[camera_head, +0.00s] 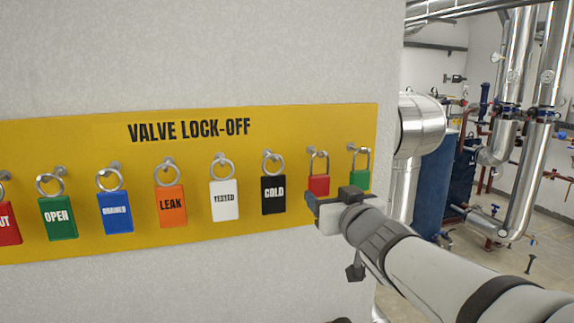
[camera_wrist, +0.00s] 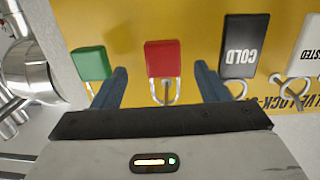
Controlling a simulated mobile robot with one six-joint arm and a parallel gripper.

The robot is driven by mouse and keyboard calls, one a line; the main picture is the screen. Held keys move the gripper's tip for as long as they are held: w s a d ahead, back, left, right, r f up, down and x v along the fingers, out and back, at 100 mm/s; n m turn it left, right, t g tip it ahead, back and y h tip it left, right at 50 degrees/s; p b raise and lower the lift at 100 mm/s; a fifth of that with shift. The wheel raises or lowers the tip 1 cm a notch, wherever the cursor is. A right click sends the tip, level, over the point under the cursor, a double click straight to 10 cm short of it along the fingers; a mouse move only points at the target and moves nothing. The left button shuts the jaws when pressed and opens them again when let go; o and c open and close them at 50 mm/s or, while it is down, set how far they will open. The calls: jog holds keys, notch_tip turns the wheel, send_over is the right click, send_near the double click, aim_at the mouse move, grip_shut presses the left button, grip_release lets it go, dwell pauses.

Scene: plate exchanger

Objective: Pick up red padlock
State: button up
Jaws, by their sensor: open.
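The red padlock (camera_head: 318,184) hangs by its shackle from a hook on the yellow board, between the black COLD tag and a green padlock. In the wrist view, which looks upside down, the red padlock (camera_wrist: 163,58) lies between my two fingers, with its shackle below the body. My gripper (camera_head: 335,197) is in front of the board near the red padlock and covers its lower edge in the head view. In the wrist view my gripper (camera_wrist: 158,88) is open, with one blue-grey finger on each side and nothing held. I cannot tell the remaining depth gap.
The green padlock (camera_head: 360,168) and the black COLD tag (camera_head: 273,194) hang close on either side. Several more coloured tags hang leftward on the yellow VALVE LOCK-OFF board (camera_head: 300,125). Pipes (camera_head: 520,150) and a blue tank (camera_head: 431,185) stand beyond the wall edge at right.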

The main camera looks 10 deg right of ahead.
aim_at(321, 179)
jog(key=shift+a+r+n+y, duration=0.3)
jog(key=shift+r+y, duration=0.1)
jog(key=shift+r, duration=0.3)
jog(key=shift+w+a+r, duration=0.1)
jog(key=shift+w+a, duration=0.05)
jog(key=shift+w, duration=0.1)
jog(key=shift+w+a, duration=0.2)
jog(key=shift+w, duration=0.65)
jog(key=w+p, duration=0.1)
jog(key=w, duration=0.4)
jog(key=shift+w+a+r+p, duration=0.1)
jog(key=shift+w+a+p, duration=0.05)
jog(key=shift+w+p, duration=0.2)
jog(key=shift+c, duration=0.6)
jog(key=c, duration=1)
jog(key=shift+r, duration=0.1)
